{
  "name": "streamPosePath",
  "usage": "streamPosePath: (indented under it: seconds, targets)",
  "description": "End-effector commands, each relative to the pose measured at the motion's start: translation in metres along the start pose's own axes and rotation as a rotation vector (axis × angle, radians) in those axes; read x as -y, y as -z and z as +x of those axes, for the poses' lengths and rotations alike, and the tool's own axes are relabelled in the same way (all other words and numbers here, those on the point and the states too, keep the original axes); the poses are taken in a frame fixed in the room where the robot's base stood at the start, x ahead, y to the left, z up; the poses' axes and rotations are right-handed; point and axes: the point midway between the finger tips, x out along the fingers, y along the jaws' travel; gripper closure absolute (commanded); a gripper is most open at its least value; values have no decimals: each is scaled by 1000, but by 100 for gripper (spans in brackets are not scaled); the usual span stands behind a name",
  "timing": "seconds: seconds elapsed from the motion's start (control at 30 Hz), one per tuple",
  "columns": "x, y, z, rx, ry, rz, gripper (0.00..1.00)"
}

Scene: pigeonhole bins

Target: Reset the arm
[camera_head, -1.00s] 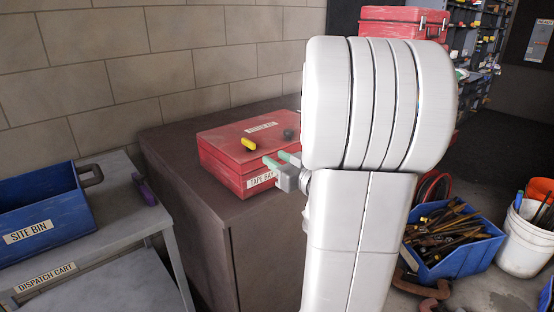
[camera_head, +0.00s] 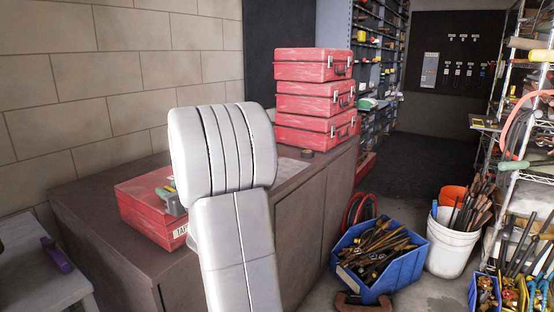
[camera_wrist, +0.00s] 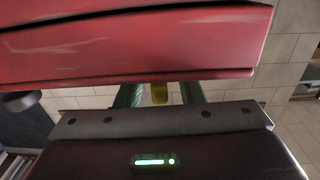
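My gripper (camera_head: 167,190) is beside the red box labelled TAPE (camera_head: 145,208) on the dark cabinet, partly hidden by my arm in the head view. In the wrist view its two green fingers (camera_wrist: 159,96) stand apart, so it is open. A small yellow thing (camera_wrist: 159,93) shows between them with a gap on each side, not gripped. The red box (camera_wrist: 130,45) fills the upper part of that view. I cannot tell whether the gripper touches the box.
Red cases (camera_head: 312,100) are stacked on the cabinet (camera_head: 290,225), with a dark ring (camera_head: 307,153) beside them. A blue bin of tools (camera_head: 365,283), a white bucket (camera_head: 452,248) and a wire rack (camera_head: 515,190) stand at right. A grey cart (camera_head: 35,265) is at left.

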Motion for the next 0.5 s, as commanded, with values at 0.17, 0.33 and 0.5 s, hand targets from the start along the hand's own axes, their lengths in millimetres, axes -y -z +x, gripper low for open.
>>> streamPosePath:
  seconds: [0.17,0.33,0.5]
  targets:
    - [0,0,2,-1,-21,-2,65]
    - [0,0,2,-1,-25,-2,65]
    - [0,0,2,-1,-25,-2,65]
